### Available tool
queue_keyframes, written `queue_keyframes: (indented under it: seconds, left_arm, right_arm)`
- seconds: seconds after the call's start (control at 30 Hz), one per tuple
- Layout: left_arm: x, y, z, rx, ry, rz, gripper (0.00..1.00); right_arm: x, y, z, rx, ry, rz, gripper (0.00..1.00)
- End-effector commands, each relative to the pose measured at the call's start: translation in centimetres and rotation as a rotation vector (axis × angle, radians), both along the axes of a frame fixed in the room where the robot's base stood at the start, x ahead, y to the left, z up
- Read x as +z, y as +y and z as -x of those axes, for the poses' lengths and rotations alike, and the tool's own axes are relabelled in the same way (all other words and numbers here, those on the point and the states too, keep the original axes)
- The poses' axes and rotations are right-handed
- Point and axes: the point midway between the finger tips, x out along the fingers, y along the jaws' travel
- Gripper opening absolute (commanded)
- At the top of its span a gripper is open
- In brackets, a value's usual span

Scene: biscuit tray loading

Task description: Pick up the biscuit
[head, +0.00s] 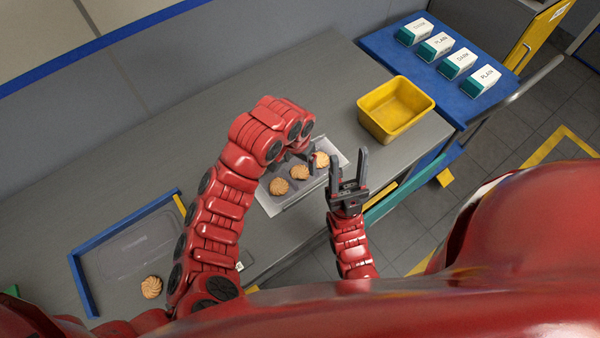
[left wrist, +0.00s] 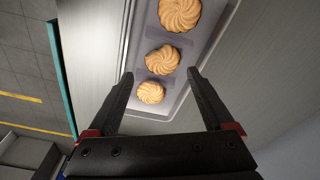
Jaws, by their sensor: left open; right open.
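Three round golden swirl biscuits (head: 300,172) lie in a row in a light grey tray (head: 272,207) on the bench. A separate biscuit (head: 151,287) lies at the lower left by the blue frame. My left gripper (head: 297,158) is above the tray and partly hidden by its own arm. In the left wrist view my left gripper (left wrist: 160,74) is open, its fingers on either side of the nearest biscuit (left wrist: 151,92) and middle biscuit (left wrist: 162,60) in the picture; it holds nothing. My right gripper (head: 348,157) is open and empty, right of the tray.
A yellow bin (head: 428,103) stands at the bench's right end. A blue table (head: 376,43) beyond holds several white-and-teal cartons (head: 459,64). A blue corner frame (head: 84,285) surrounds a clear sheet or tray at the lower left. The bench behind my left arm is clear.

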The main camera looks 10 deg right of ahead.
Motion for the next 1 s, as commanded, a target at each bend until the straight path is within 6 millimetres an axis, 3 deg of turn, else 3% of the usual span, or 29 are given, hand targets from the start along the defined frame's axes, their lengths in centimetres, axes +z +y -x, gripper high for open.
queue_keyframes:
  seconds: [0.27, 0.5, 0.8, 0.9, 1.0]
  left_arm:
    - [-2.4, 0.1, -0.2, -0.001, 0.006, -0.007, 0.86]
    - [-4.7, -0.2, -0.5, -0.001, 0.003, -0.003, 0.86]
    - [-5.1, -0.1, -0.6, 0.0, 0.001, -0.003, 0.86]
    - [-5.1, -0.1, -0.6, 0.0, 0.001, -0.003, 0.65]
    - [-5.1, -0.1, -0.6, 0.0, 0.001, -0.003, 0.5]
  right_arm:
    - [2.3, 0.0, 0.0, 0.0, 0.0, 0.0, 0.5]
    - [2.8, 0.0, 0.0, 0.0, 0.0, 0.0, 0.5]
    - [2.8, 0.0, 0.0, 0.0, 0.0, 0.0, 0.5]
    - [2.8, 0.0, 0.0, 0.0, 0.0, 0.0, 0.5]
    - [2.8, 0.0, 0.0, 0.0, 0.0, 0.0, 0.5]
